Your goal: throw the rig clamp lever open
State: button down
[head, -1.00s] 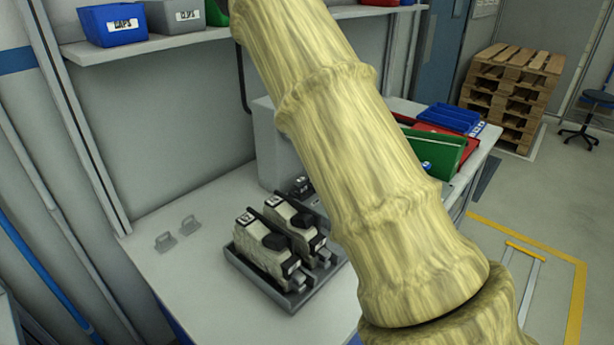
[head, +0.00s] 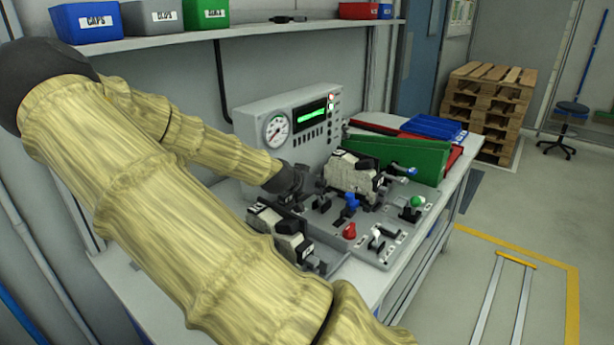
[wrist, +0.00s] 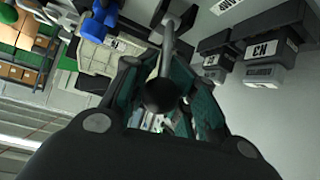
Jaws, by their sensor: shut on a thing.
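The test rig (head: 260,110) is a grey console with a round gauge and a lit green display. A pale, rough block with black fittings (head: 350,172) sits on its deck, right of my gripper. My gripper (head: 290,182) is at the rig's near left side, below the gauge. In the wrist view, my gripper (wrist: 163,85) is shut on the clamp lever, a metal rod with a black ball knob (wrist: 160,95) between the teal finger pads. The pale block shows beyond it in the wrist view (wrist: 97,55). The lever's pivot is hard to make out.
A blue knob (head: 351,203), a red knob (head: 349,231) and a green-topped control (head: 417,202) stand on the deck. A green bin (head: 410,160) lies behind right. A shelf with bins (head: 230,31) hangs above.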

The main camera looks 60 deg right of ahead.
jog(key=shift+s+a+f, duration=0.25)
jog(key=shift+a+f, duration=0.1)
jog(key=shift+f, duration=0.3)
jog(key=c, duration=1.4)
grip_release()
jog(key=shift+w, duration=0.1)
jog(key=shift+o, duration=0.7)
jog(key=shift+w+a+r, duration=0.1)
jog(key=shift+a+r, duration=0.1)
jog(key=shift+r, duration=0.05)
jog(key=shift+a+r, duration=0.4)
jog(key=shift+r, duration=0.1)
jog(key=shift+d+f, duration=0.3)
jog(key=shift+d, duration=0.35)
jog(key=shift+d+r, duration=0.15)
jog(key=shift+r, duration=0.05)
jog(key=r, duration=0.3)
jog(key=a+r, duration=0.1)
jog(key=r, duration=0.5)
jog(key=shift+a, duration=0.15)
jog(key=shift+a+r, duration=0.2)
jog(key=shift+r, duration=0.4)
jog(key=shift+d, duration=0.1)
